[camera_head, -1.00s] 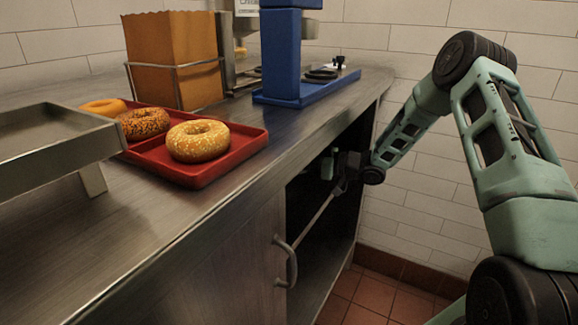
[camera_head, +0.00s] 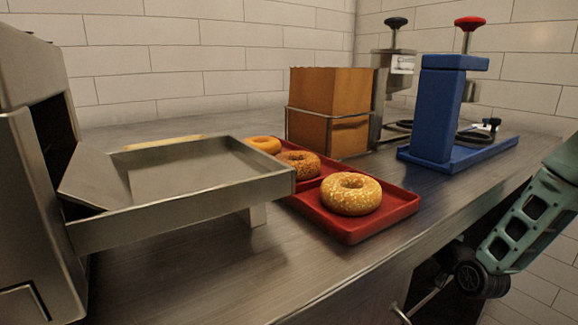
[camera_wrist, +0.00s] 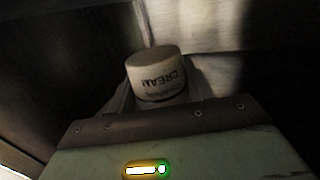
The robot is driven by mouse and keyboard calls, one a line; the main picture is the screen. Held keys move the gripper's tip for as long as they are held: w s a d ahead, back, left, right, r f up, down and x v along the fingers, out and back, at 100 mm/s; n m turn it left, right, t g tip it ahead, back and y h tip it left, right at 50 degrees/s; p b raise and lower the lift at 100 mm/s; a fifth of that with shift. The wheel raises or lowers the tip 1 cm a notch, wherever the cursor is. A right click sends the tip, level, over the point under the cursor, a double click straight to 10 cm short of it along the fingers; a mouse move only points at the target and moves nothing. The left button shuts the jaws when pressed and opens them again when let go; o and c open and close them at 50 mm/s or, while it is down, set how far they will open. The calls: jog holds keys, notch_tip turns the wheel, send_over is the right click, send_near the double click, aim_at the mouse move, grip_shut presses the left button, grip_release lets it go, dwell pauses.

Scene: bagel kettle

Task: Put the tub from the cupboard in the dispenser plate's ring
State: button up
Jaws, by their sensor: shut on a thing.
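A pale cylindrical tub (camera_wrist: 158,75) marked "CREAM" stands out beyond my gripper (camera_wrist: 160,98) in the wrist view. My gripper is shut on the tub, with the fingers partly hidden behind the gripper's body. In the head view my forearm runs down at the right edge, and the gripper and tub are hidden beyond the counter's front edge, by the cupboard. At the back right a steel dispenser with a black knob (camera_head: 397,22) and one with a red knob (camera_head: 468,23) stand. Dark rings (camera_head: 474,136) lie low by them, partly hidden.
A blue stand (camera_head: 437,110) with a flat blue base stands in front of the dispensers. A red tray (camera_head: 352,232) holds bagels. A brown paper bag (camera_head: 330,100) in a wire rack and a steel chute (camera_head: 190,215) are also on the counter (camera_head: 300,275). The counter front is bare.

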jog(key=s+f+m+h, duration=0.3)
jog(key=s+h, duration=0.1)
jog(key=s+r+p, duration=1.3)
jog(key=s+p, duration=0.2)
jog(key=p, duration=1.4)
jog(key=shift+d, duration=0.35)
jog(key=shift+s, duration=0.1)
